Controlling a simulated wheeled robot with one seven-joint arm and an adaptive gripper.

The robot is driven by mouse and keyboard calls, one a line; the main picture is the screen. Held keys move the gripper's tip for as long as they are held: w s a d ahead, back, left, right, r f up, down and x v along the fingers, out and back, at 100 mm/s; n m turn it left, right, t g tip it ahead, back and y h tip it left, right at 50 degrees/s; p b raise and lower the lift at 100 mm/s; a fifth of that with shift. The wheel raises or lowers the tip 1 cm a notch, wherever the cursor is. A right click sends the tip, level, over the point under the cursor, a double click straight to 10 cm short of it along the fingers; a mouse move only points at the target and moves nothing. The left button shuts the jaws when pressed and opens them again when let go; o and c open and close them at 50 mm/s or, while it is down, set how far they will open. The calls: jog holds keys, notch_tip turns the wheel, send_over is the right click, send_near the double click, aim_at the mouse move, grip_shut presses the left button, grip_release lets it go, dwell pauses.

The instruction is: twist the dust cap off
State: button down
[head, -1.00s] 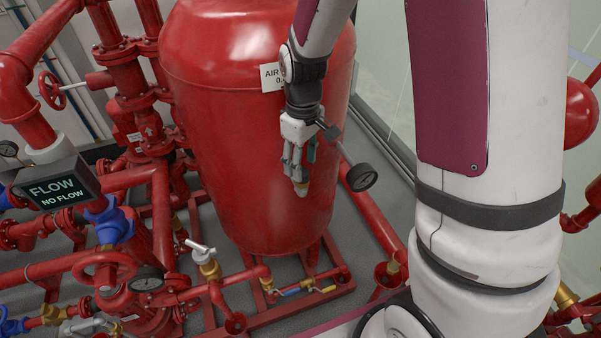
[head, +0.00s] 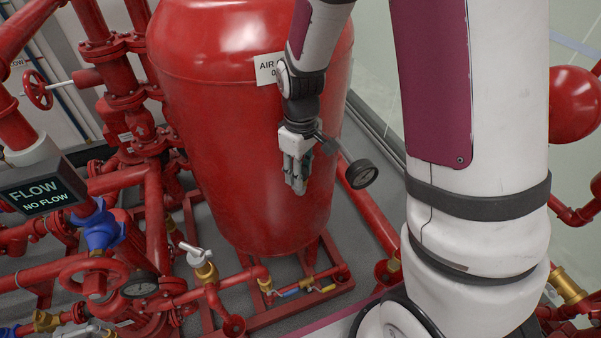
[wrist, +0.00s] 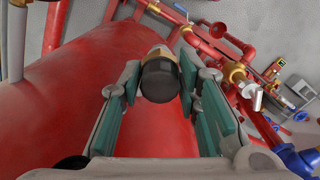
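A black, round-ended cap (wrist: 158,80), which I take for the dust cap, shows in the wrist view between the fingertips of my gripper (wrist: 160,78). A pale metal and brass-coloured part lies just beyond it. The teal pads lie close against both sides of the cap, so the gripper looks shut on it. In the head view my gripper (head: 297,184) points down in front of the large red tank (head: 235,110), with its fingers close together. The cap cannot be made out there. Whether the metal part is fixed to anything is hidden.
Red pipes with a silver-handled brass valve (head: 205,264) run low at the front. A FLOW / NO FLOW sign (head: 42,193) stands at left. The tank is close beside the gripper.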

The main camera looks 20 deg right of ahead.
jog(key=c, duration=1.1)
grip_release()
jog(key=shift+r+p, duration=1.25)
jog(key=shift+r, duration=1.75)
